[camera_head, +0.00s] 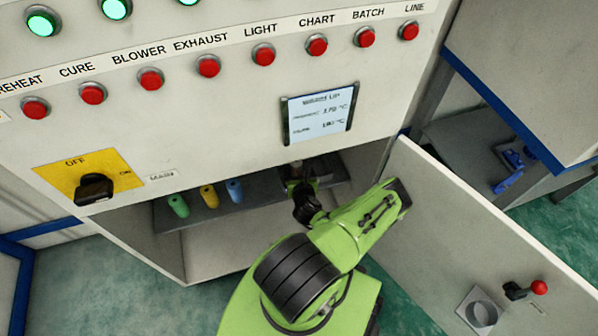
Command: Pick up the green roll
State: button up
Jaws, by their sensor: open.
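The green roll (178,205) stands upright at the left end of a dark shelf (260,204) inside the open cabinet, below the control panel. A yellow roll (209,196) and a blue roll (235,190) stand to its right. My gripper (299,172) is by the right part of the shelf, to the right of the blue roll and well apart from the green roll. It is open; its fingertips are small, dark and partly hidden, and I see no roll in it.
The control panel (225,120) overhangs the shelf, with red buttons, a small display (319,113) and a yellow OFF switch plate (88,180). An open cabinet door (470,225) stands to the right of my arm. The shelf is clear between the blue roll and my gripper.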

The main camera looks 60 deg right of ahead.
aim_at(177, 203)
jog(key=k+j, duration=0.15)
jog(key=j, duration=0.15)
jog(key=k+j, duration=0.15)
jog(key=j, duration=0.15)
jog(key=k+j, duration=0.1)
jog(key=j, duration=0.25)
jog(key=k+j, duration=0.15)
jog(key=j, duration=0.15)
